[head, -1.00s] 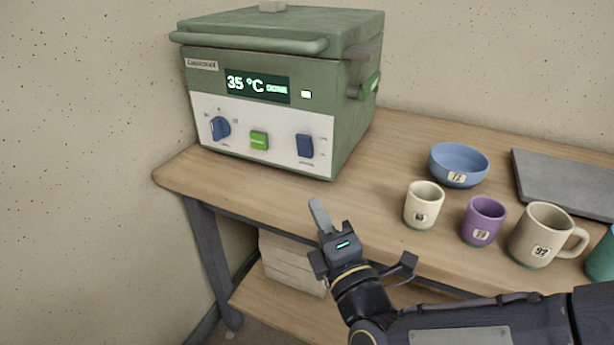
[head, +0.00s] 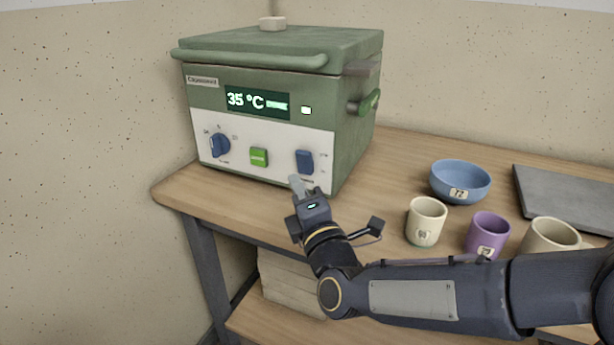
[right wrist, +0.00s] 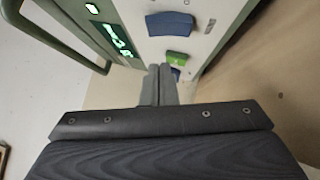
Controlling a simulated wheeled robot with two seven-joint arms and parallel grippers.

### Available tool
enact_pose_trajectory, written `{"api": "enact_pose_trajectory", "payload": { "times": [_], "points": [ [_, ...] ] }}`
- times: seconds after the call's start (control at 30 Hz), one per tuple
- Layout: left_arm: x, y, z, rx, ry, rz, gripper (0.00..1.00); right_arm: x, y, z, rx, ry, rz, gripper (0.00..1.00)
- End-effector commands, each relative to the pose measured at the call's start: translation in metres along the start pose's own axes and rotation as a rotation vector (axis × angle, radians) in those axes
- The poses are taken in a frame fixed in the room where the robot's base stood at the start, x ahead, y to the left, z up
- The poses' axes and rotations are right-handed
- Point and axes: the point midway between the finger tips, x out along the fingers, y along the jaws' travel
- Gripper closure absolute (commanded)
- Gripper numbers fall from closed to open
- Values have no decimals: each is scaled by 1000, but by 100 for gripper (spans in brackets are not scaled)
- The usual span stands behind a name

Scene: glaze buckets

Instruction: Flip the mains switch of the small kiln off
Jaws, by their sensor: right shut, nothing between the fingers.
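The small green kiln (head: 345,140) stands at the left end of the wooden table, lid shut, its display (head: 257,102) reading 35 °C. Its white front panel holds a blue round knob (head: 220,145), a green button (head: 259,157) and a blue rocker switch (head: 305,161) at the right. My right gripper (head: 297,183) is shut and empty, its fingertips just below and in front of the rocker switch. In the right wrist view the shut fingers (right wrist: 160,82) point at the panel, with the blue switch (right wrist: 170,24) beyond them; I see no clear contact. My left gripper is not in view.
A blue bowl (head: 459,181), a cream cup (head: 426,221), a purple cup (head: 487,234) and a cream mug (head: 550,236) stand on the table (head: 385,180) to the right. A grey slab (head: 570,195) lies behind them. Pale blocks (head: 290,285) sit on the lower shelf.

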Motion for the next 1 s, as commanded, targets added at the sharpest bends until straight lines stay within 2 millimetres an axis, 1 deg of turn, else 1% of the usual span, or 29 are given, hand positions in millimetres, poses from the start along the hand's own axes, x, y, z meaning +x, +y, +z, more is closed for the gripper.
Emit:
{"api": "enact_pose_trajectory", "payload": {
  "times": [0.03,0.1,0.3,0.73,0.83,0.9,0.93,1.0],
  "points": [
    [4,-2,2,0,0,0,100,7,-2,6,0,-5,0,100],
    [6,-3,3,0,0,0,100,14,-2,15,-1,-5,1,100],
    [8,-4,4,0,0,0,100,27,0,27,0,-1,1,100],
    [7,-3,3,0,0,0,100,29,1,29,2,1,-3,100],
    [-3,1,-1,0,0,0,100,32,6,32,22,1,-23,100],
    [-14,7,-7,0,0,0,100,35,10,35,48,0,-51,100],
    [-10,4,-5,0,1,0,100,34,4,34,51,1,-54,100],
    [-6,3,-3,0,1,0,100,33,1,33,49,0,-50,100]
  ]
}}
